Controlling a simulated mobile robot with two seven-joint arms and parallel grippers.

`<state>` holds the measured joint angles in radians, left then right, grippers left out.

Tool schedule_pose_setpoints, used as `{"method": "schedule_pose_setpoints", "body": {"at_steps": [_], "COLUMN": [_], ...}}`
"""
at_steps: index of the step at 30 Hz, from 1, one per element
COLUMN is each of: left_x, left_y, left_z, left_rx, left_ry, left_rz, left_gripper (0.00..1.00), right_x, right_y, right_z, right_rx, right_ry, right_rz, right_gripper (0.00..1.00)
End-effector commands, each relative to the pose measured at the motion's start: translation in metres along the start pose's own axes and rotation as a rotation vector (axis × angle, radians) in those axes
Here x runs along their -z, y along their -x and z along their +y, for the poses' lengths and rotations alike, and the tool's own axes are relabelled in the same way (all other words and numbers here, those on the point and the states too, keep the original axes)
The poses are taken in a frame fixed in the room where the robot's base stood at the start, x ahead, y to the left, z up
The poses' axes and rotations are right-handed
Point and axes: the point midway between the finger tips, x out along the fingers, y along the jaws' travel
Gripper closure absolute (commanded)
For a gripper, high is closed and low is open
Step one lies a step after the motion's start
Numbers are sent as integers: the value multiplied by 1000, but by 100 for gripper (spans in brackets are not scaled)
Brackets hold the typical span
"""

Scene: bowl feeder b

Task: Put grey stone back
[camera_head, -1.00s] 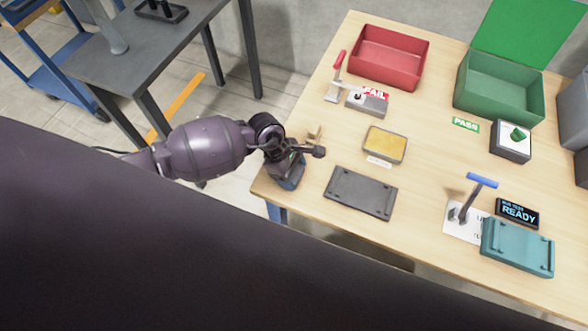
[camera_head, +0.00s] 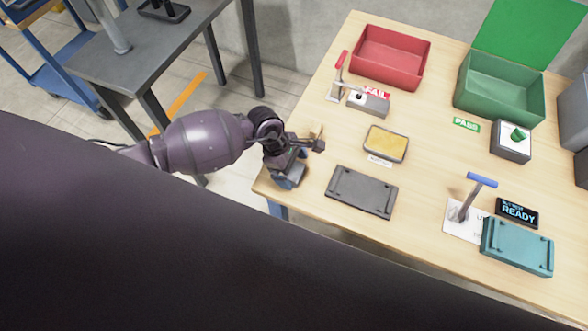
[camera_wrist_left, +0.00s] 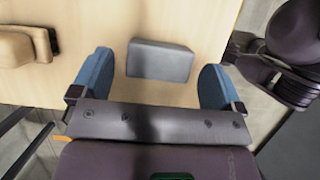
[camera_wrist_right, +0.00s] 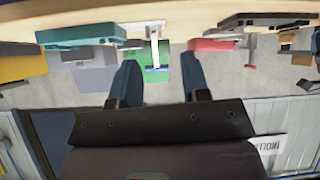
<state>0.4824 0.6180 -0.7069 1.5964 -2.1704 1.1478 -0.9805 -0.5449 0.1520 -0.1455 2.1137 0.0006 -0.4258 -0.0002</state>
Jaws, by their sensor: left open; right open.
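The grey stone (camera_wrist_left: 160,60) is a plain grey block lying on the wooden table in the left wrist view. My left gripper (camera_wrist_left: 157,70) is open, with one blue finger on each side of the stone and gaps showing between. In the head view my left gripper (camera_head: 289,173) is at the table's left corner; I cannot make out the stone there. My right gripper (camera_wrist_right: 160,82) is open and empty in its wrist view, outside the head view.
A tan wooden piece with a dark end (camera_wrist_left: 27,46) is beside the left gripper. A dark plate (camera_head: 361,192), a yellow-filled tray (camera_head: 385,144), a red bin (camera_head: 390,57), a green bin (camera_head: 499,88) and a teal fixture (camera_head: 517,247) stand on the table.

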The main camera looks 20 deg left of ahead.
Motion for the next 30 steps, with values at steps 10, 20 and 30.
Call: {"method": "schedule_pose_setpoints", "body": {"at_steps": [10,20,30], "left_x": [-1,0,-13], "left_y": [71,104,99], "left_z": [2,0,-8], "left_rx": [-6,-2,8], "left_ry": [-3,-1,48], "left_rz": [3,1,-75], "left_gripper": [7,7,7], "right_x": [20,17,14], "right_y": [6,8,8], "right_z": [-1,0,1], "right_rx": [-1,-3,-3], "right_ry": [-7,-8,-2], "right_rz": [32,26,21], "right_gripper": [57,57,57]}}
